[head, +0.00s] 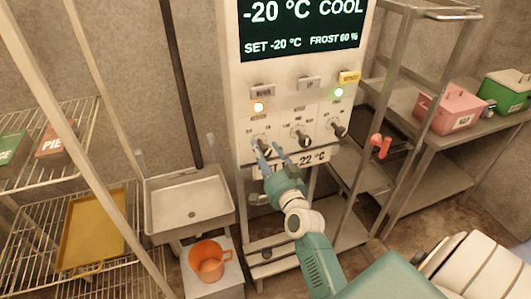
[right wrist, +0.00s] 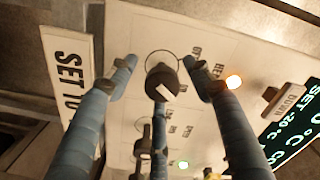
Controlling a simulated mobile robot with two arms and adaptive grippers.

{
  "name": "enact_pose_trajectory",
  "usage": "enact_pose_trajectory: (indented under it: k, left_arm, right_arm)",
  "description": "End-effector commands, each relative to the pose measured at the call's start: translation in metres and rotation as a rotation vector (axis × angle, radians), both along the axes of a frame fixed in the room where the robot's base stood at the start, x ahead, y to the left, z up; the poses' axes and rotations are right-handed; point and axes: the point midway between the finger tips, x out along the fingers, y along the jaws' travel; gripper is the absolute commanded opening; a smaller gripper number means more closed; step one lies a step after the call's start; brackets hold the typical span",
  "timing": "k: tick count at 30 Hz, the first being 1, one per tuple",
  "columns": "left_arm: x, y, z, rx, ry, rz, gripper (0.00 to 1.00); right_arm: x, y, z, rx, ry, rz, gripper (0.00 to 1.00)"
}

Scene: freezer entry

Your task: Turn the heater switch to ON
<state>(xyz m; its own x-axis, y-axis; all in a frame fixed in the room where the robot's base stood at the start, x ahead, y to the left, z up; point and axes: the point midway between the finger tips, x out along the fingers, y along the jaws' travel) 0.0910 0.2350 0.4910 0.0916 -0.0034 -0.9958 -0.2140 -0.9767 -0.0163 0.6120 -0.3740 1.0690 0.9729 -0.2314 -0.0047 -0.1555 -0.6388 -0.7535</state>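The white control panel (head: 284,98) stands in the middle of the head view, with a row of three dark rotary switches: left (head: 262,141), middle (head: 301,136) and right (head: 338,128). My right gripper (head: 268,148) is at the left switch. In the right wrist view its blue-grey fingers (right wrist: 158,66) are spread either side of a dark knob (right wrist: 161,77) with a white mark; I see no clear contact. Two other knobs show beyond it, partly hidden. My left gripper is not in view.
An orange lamp (head: 258,107) and a green lamp (head: 339,92) glow above the switches, under the display (head: 302,29). A sink (head: 190,207) and orange bucket (head: 209,262) stand left. Pink (head: 451,108) and green (head: 508,90) boxes sit on the right shelf.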

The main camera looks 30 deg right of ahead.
Motion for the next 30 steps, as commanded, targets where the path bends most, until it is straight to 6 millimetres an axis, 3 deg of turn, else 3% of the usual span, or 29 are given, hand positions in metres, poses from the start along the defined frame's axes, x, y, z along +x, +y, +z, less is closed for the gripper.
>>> enact_pose_trajectory:
  k: [11, 24, 30]
  left_arm:
    - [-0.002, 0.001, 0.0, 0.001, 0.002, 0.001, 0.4]
    - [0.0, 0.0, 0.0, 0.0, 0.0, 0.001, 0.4]
    - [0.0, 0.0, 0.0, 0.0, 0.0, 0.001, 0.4]
  right_arm:
    - [-0.011, 0.002, 0.0, -0.003, -0.001, -0.001, 0.51]
    - [-0.095, 0.022, 0.0, -0.003, 0.001, -0.001, 0.51]
    - [-0.114, 0.027, 0.001, -0.002, 0.0, 0.001, 0.51]
